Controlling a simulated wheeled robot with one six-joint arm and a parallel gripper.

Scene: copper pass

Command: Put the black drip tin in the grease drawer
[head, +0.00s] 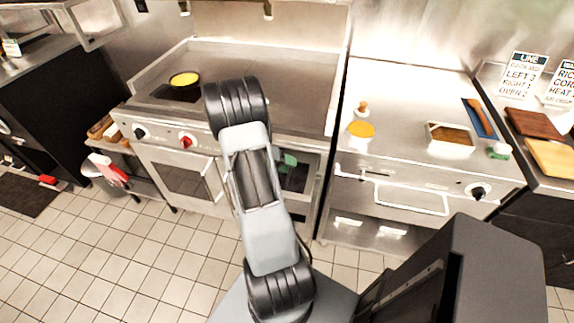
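I cannot pick out the black drip tin with certainty. A dark recess (297,176) shows in the front of the griddle station, right of my arm, with a small green item (288,160) at its edge; my arm hides part of this area. A front with a long bar handle (412,197) is on the right-hand station; I cannot tell whether it is the grease drawer. My arm rises across the middle of the head view, and my gripper is hidden behind it.
A black-rimmed yellow round item (184,79) is on the griddle (285,98). The tiled floor (140,250) is clear at front left.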

